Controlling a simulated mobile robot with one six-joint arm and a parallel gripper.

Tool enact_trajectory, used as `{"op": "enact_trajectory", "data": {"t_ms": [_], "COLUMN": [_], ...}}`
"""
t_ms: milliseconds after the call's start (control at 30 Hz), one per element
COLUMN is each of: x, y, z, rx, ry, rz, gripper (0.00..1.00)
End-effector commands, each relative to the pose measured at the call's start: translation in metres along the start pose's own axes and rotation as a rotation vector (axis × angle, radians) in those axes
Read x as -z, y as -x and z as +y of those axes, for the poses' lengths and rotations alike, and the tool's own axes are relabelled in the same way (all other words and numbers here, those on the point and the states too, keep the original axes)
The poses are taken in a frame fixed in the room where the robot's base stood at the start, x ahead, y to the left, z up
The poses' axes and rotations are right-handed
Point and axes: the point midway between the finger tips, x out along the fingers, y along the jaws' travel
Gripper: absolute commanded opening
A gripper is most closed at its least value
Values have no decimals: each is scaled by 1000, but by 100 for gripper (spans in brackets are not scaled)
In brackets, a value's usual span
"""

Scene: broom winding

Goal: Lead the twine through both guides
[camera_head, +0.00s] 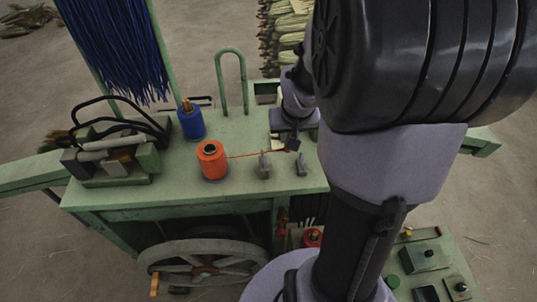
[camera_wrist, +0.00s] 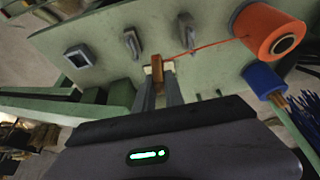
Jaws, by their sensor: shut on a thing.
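The orange twine spool (camera_head: 212,160) stands on the green bench. It also shows at the upper right of the wrist view (camera_wrist: 268,32). Thin red-orange twine (camera_wrist: 210,46) runs taut from it to my gripper (camera_wrist: 164,72). My gripper is shut on a small brown piece (camera_wrist: 157,70) at the twine's end. The two small grey guides stand on the bench: the one nearer the spool (camera_head: 264,166) and the farther one (camera_head: 301,164).
A blue spool (camera_head: 191,120) stands behind the orange one. A green hoop (camera_head: 232,80) rises at the bench's back edge, and a tool box (camera_head: 112,155) sits at its left. Blue bristles (camera_head: 118,45) hang at the back left.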

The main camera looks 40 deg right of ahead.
Motion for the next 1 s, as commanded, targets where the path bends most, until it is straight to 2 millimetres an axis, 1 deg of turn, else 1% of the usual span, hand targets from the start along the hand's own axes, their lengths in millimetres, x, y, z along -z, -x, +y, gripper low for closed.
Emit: {"op": "enact_trajectory", "data": {"t_ms": [33, 100, 567, 667, 900, 1000], "x": [-2, -4, -15, -13, -6, -7], "y": [-5, -10, -35, -32, -15, -16], "z": [0, 0, 0, 0, 0, 0], "rx": [0, 0, 0, 0, 0, 0], "ry": [0, 0, 0, 0, 0, 0], "rz": [0, 0, 0, 0, 0, 0], "gripper": [0, 0, 0, 0, 0, 0]}}
